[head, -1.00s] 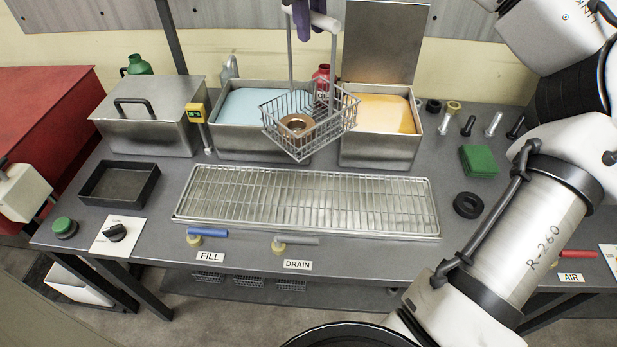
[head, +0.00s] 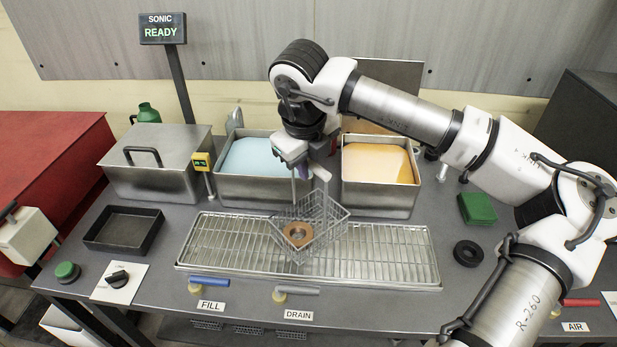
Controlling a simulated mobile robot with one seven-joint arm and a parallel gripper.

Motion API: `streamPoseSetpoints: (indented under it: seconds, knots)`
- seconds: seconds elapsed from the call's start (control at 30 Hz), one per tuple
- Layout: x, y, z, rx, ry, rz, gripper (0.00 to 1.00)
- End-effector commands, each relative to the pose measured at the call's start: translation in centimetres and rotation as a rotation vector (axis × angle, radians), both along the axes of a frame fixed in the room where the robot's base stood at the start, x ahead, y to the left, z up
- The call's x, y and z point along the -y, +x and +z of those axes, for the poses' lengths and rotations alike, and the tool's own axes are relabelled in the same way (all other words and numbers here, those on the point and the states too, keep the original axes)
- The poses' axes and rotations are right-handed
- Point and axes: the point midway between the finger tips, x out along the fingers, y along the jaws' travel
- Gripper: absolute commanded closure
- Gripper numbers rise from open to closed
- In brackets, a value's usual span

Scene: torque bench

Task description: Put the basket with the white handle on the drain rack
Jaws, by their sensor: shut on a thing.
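The wire basket (head: 330,236) hangs tilted from its tall handle, over the middle of the drain rack (head: 215,245). A copper-coloured ring (head: 298,234) lies inside the basket. My gripper (head: 308,172) is shut on the top of the basket's handle, just in front of the two tanks. The drain rack is a long, otherwise empty metal grid tray.
Behind the rack stand a tank of blue liquid (head: 258,158) and a tank of orange liquid (head: 380,165). A lidded steel box (head: 160,165) and a black tray (head: 124,229) are at left. A black ring (head: 468,253) and green block (head: 477,208) are at right.

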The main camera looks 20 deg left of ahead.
Motion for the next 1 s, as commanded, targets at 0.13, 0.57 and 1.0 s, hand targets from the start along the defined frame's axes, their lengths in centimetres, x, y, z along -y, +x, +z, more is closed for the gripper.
streamPoseSetpoints:
  seconds: [0.13, 0.57, 1.0]
  knots:
    - [0.0, -0.1, -1.5, -0.002, 0.003, 0.002, 1.00]
    - [0.0, 0.0, -4.2, 0.003, 0.003, 0.001, 1.00]
    - [0.0, 0.0, -4.4, 0.001, 0.001, 0.001, 0.63]
